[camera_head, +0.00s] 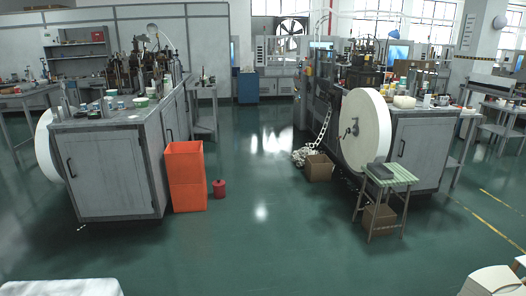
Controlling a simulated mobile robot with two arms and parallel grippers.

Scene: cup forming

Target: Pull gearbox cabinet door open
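A grey cabinet (112,150) stands at the left under a machine. Its front door (105,175) is shut and has a dark vertical handle (71,168) near its left edge. A second grey cabinet (425,150) stands at the right under another machine. Its front panel also looks shut, with a dark handle (401,148). I cannot tell from labels which one is the gearbox cabinet. Neither of my grippers shows in this view.
The green floor (265,225) between is clear.

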